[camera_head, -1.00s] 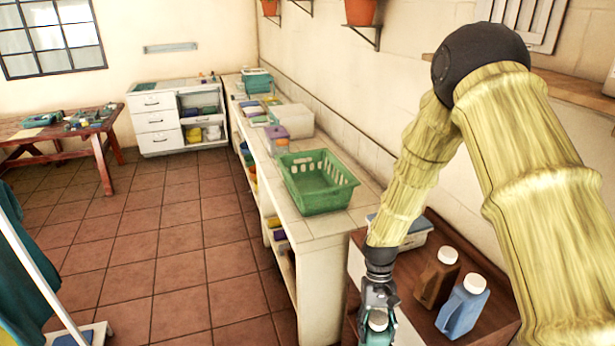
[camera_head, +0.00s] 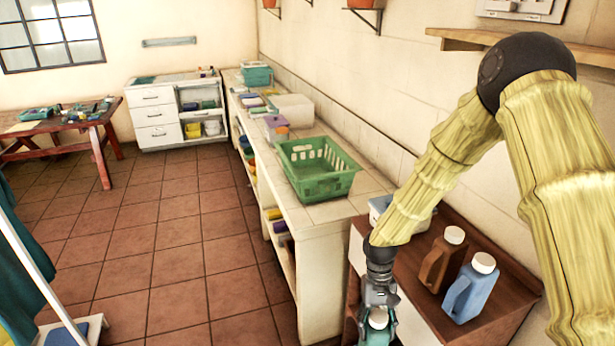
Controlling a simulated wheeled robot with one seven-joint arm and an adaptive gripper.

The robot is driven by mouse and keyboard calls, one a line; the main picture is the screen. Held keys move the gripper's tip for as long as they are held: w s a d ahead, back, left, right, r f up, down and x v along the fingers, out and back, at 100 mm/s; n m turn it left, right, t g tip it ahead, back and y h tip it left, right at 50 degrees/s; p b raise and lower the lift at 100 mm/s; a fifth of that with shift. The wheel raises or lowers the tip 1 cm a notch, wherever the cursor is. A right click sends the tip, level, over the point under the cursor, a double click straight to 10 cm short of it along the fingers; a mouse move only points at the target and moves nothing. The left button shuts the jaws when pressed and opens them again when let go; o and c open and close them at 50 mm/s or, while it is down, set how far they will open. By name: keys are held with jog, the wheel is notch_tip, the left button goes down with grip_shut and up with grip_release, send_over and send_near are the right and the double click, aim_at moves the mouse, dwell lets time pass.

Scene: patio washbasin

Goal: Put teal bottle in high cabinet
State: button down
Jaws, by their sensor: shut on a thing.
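The teal bottle (camera_head: 377,328) with a pale cap shows at the bottom edge of the head view, and its lower part is cut off. My gripper (camera_head: 378,308) points down and is shut on the bottle near its cap. It is in front of the left side of the brown-topped cabinet (camera_head: 508,262). I cannot tell whether the bottle touches anything below. I cannot make out which piece of furniture is the high cabinet.
A brown jug (camera_head: 438,262) and a blue jug (camera_head: 470,288) stand on the brown top, right of my gripper. A green basket (camera_head: 318,170) sits on the long counter (camera_head: 335,211). A wooden shelf (camera_head: 460,40) is on the right wall.

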jog(key=shift+f+b, duration=2.1)
jog(key=shift+f, duration=0.45)
jog(key=shift+a, duration=0.2)
